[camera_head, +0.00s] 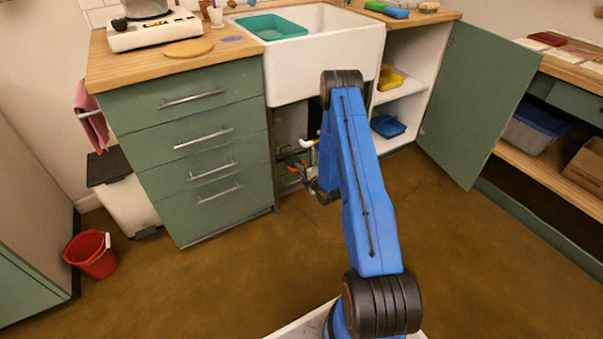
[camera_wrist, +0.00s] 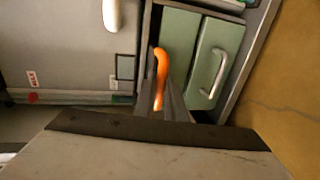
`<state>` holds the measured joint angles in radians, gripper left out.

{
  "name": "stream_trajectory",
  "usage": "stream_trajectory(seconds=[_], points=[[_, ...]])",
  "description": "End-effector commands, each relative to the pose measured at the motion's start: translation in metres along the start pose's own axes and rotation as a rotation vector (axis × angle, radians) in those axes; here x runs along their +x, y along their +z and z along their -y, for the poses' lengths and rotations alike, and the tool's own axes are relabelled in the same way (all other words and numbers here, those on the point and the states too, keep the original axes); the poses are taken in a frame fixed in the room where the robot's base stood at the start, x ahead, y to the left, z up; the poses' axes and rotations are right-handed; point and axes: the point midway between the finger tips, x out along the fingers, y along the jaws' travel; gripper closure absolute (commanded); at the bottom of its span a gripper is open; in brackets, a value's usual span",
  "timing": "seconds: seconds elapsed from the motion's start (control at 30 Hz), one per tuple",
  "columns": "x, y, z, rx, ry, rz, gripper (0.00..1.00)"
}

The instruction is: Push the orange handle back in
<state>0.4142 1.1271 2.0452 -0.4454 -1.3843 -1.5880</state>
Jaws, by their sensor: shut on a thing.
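The orange handle (camera_wrist: 161,68) shows in the wrist view as a curved bar at the middle, its lower end between my grey fingers. My gripper (camera_wrist: 160,100) is shut on it. In the head view my gripper (camera_head: 300,168) is low under the sink, at the dark opening beside the drawers, with a small orange part (camera_head: 293,170) by it. My arm and gripper hide much of that spot, and how far the handle stands out cannot be told.
A white handle (camera_wrist: 111,14) sits on the grey panel (camera_wrist: 60,45) in the wrist view. Green drawers (camera_head: 205,150) with metal handles stand left of my gripper. The open green cupboard door (camera_head: 475,100) is at the right.

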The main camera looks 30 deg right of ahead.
Motion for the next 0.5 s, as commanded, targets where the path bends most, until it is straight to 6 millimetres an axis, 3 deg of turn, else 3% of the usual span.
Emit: stream_trajectory(seconds=[0.1,0.2,0.5], points=[[0.027,-0.001,-0.006,-0.002,0.001,-0.002,1.0],[0.042,-0.001,-0.009,-0.001,0.0,0.0,1.0],[0.051,0.0,-0.011,-0.001,0.0,0.001,1.0]])
